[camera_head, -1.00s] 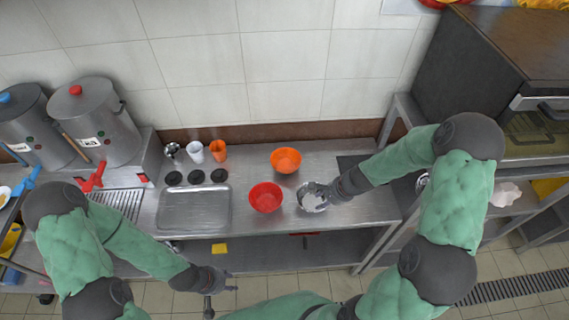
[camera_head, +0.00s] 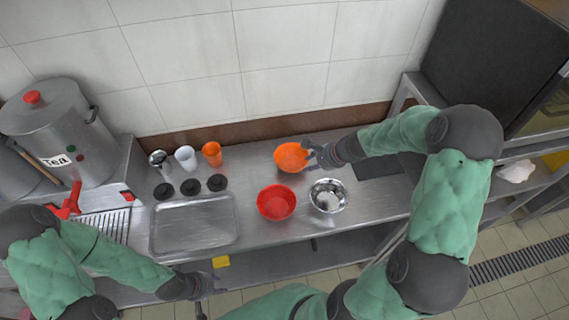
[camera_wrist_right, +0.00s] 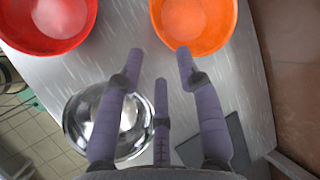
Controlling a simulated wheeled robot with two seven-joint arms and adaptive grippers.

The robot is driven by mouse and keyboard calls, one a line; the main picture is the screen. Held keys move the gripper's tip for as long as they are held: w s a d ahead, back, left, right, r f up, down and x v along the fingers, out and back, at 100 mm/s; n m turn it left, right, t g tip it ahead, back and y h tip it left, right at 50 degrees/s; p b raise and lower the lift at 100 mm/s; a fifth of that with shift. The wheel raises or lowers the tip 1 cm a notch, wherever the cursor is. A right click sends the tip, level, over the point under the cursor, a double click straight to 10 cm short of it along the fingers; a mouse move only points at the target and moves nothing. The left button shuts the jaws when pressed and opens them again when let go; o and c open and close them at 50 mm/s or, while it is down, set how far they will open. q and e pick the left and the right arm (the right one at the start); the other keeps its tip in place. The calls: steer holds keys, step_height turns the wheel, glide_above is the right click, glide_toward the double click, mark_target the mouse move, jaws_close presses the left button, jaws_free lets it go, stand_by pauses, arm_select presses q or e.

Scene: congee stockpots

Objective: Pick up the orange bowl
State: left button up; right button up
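The orange bowl (camera_head: 291,156) stands upright on the steel counter near the back wall. It also shows at the top of the right wrist view (camera_wrist_right: 200,22). My right gripper (camera_head: 310,155) is at the bowl's right side in the head view. In the right wrist view its fingers (camera_wrist_right: 160,65) are spread and empty, with the tips just short of the bowl's near rim; whether they touch it I cannot tell. My left gripper (camera_head: 208,290) hangs in front of the counter's front edge, away from the bowl; its finger opening is too small to judge.
A red bowl (camera_head: 276,202) and a metal bowl (camera_head: 328,195) stand in front of the orange bowl. A steel tray (camera_head: 194,223), black lids (camera_head: 190,187) and cups (camera_head: 186,158) are to the left. A dark mat (camera_head: 379,166) lies at right.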

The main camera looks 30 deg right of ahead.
mark_target(291, 161)
steer(key=b+x, duration=0.1)
steer(key=x, duration=0.4)
steer(key=shift+f, duration=0.3)
steer(key=shift+d+b+x, duration=0.25)
steer(key=shift+b+x, duration=0.2)
steer(key=shift+x, duration=0.85)
steer(key=shift+d+b+x, duration=0.25)
steer(key=shift+b+x, duration=0.2)
steer(key=shift+x, duration=0.8)
steer(key=shift+f, duration=0.2)
jaws_close()
